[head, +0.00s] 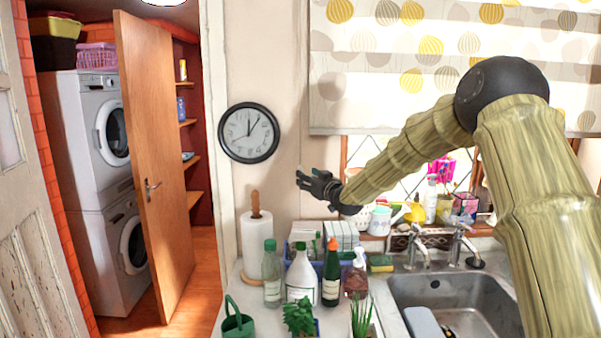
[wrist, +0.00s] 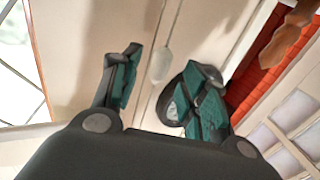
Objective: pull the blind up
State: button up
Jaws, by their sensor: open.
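The blind (head: 400,75), pale with yellow and grey leaf-like ovals, hangs over the upper part of the window at the upper right of the head view. Its lower edge leaves a strip of leaded glass (head: 390,160) bare. In the wrist view a thin pale cord ending in a whitish, elongated pull (wrist: 162,66) shows between my fingers; whether it is within their depth I cannot tell. My gripper (head: 303,180) is open and empty, left of and below the blind's lower left corner. Its teal-padded fingers also show in the wrist view (wrist: 160,82).
A round wall clock (head: 249,133) hangs left of my gripper. Below stand a paper towel roll (head: 258,245), several bottles (head: 301,275) and plants on the counter. A sink (head: 450,298) with taps lies right.

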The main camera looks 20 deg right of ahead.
jog(key=shift+w+a+r+p, duration=0.1)
jog(key=shift+w+a+p, duration=0.15)
jog(key=shift+w, duration=0.65)
jog(key=shift+w+a+f+p, duration=0.1)
jog(key=shift+w+p, duration=0.3)
jog(key=shift+w, duration=0.55)
jog(key=shift+w+a+r+p, duration=0.1)
jog(key=shift+w+a+p, duration=0.15)
jog(key=shift+w, duration=0.65)
grip_shut()
